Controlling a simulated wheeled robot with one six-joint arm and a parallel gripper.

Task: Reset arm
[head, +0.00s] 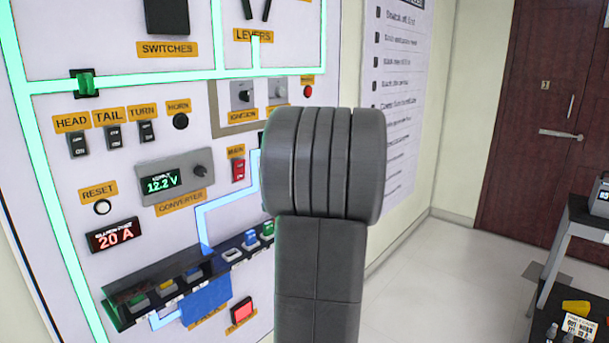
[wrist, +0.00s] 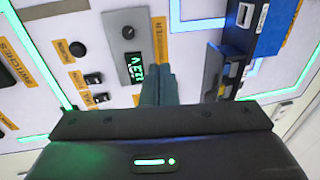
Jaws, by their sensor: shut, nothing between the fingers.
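My gripper (wrist: 159,72) shows in the wrist view with its two dark fingers together and nothing between them. It points towards the panel (wrist: 195,12), near the converter's display (wrist: 136,66). I cannot tell how far the fingertips are from the panel's face. In the head view my own grey arm stands upright in the middle and covers part of the panel (head: 145,80); the gripper itself does not show there.
A table (head: 570,225) stands at the right by a brown door (head: 540,110). Open floor (head: 440,270) lies between.

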